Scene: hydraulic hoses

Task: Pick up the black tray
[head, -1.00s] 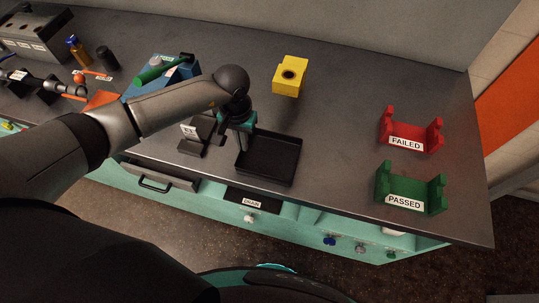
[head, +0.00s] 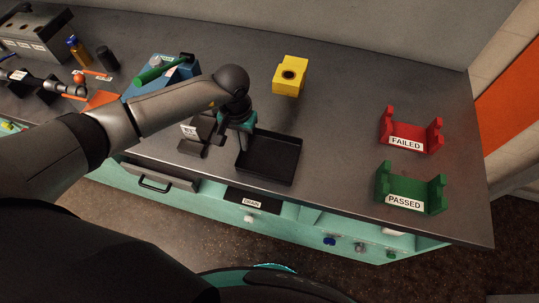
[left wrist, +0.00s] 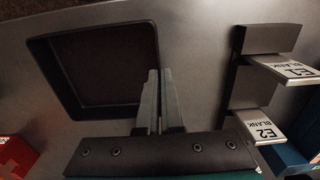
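The black tray (head: 270,158) is a shallow square tray lying flat near the front edge of the grey worktop in the head view. In the left wrist view the tray (left wrist: 103,66) fills the upper left. My left gripper (head: 238,134) points down at the tray's left side. In the left wrist view its fingers (left wrist: 158,74) are close together at the tray's side wall and look shut on it. The exact contact is hidden between the fingertips. My right gripper is not in view.
Dark blocks with E1 and E2 labels (left wrist: 272,66) stand beside the gripper. A yellow block (head: 289,76) is behind the tray. A red FAILED holder (head: 411,135) and a green PASSED holder (head: 411,192) stand at the right. The worktop between tray and holders is clear.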

